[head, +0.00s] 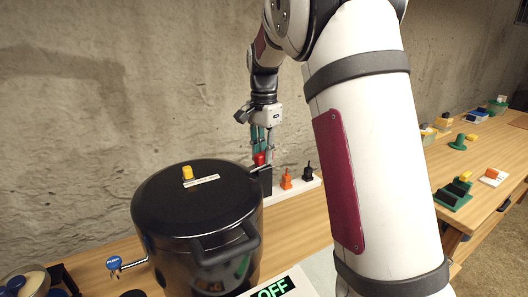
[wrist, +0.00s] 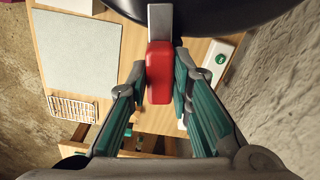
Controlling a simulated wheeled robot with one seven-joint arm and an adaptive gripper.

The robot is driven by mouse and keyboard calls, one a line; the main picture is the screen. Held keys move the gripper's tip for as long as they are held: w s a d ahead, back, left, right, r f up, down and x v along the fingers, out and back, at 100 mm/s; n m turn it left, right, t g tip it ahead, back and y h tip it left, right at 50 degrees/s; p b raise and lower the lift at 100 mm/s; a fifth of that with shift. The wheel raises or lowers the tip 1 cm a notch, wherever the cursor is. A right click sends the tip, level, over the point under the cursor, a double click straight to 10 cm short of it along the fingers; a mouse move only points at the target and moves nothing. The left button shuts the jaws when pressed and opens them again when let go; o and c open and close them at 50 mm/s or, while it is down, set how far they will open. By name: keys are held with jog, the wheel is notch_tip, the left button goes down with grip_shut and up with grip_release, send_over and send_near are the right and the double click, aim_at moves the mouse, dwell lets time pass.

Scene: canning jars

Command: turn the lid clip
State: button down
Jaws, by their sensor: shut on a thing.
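The lid clip (wrist: 160,76) has a red grip and a flat grey metal bar that runs to the rim of the black pot (wrist: 220,8). In the head view the red clip (head: 259,158) shows at the far right edge of the black pot (head: 165,235), partly hidden by my fingers. The black lid (head: 210,196) sits on the pot, with a yellow knob (head: 187,172) and a pale label. My gripper (wrist: 160,88) is shut on the red grip, one green finger on each side; it also shows in the head view (head: 262,150).
A blue round handle (head: 113,262) is at the pot's left. An OFF display (head: 270,290) is in front. A wire rack (wrist: 73,110) and grey mat (wrist: 78,52) lie below.

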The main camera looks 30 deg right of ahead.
jog(key=n, duration=0.4)
jog(key=shift+n, duration=0.3)
jog(key=n+p, duration=0.1)
jog(key=n, duration=0.2)
jog(key=shift+s+n, duration=0.1)
jog(key=shift+n, duration=0.2)
jog(key=n, duration=0.3)
jog(key=shift+d+r+n, duration=0.1)
jog(key=shift+d+n, duration=0.05)
jog(key=shift+n, duration=0.15)
jog(key=shift+n+p, duration=0.5)
jog(key=shift+n, duration=1.2)
jog(key=c, duration=1.4)
grip_release()
jog(key=shift+c, duration=0.2)
